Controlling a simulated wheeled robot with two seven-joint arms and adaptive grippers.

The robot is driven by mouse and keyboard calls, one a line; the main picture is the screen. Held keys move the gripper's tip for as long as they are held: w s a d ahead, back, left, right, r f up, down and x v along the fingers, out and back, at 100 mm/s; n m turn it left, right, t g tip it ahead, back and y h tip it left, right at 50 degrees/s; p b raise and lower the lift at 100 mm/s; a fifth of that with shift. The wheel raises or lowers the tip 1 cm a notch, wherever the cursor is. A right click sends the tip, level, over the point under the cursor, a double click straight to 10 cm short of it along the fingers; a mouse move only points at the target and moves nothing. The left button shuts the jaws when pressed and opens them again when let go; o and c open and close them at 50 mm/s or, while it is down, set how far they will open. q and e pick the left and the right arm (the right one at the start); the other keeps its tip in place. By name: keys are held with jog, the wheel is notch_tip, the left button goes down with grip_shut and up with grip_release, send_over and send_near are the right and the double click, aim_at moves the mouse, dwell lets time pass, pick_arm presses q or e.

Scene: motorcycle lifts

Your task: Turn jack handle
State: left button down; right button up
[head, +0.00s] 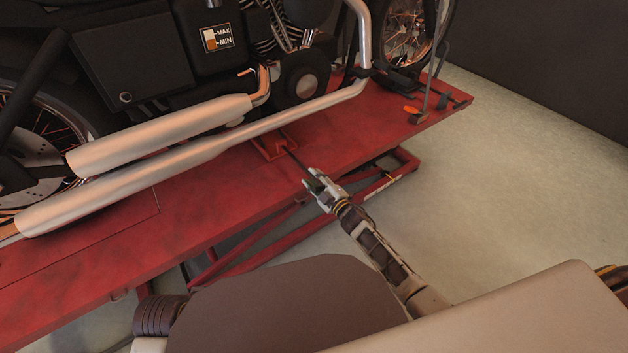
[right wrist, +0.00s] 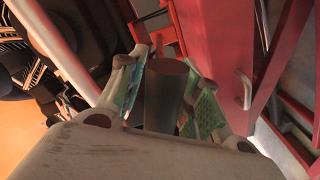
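A red jack (head: 272,146) sits on the red lift platform under the motorcycle. In the right wrist view a dark round bar, which looks like the jack handle (right wrist: 167,98), stands between the two green-padded fingers of my right gripper (right wrist: 166,82). The fingers look spread, with a narrow gap beside the bar on the left; contact on the right side is unclear. My left gripper is in neither view.
The motorcycle's silver exhaust pipes (head: 160,135) run just above the red platform (head: 345,132). Red lift frame bars (head: 375,185) lie below its near edge. Pale floor (head: 500,200) is open to the right, up to a dark wall (head: 555,60).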

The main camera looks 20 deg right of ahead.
jog(key=c, duration=0.7)
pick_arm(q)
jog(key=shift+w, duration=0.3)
pick_arm(e)
grip_shut()
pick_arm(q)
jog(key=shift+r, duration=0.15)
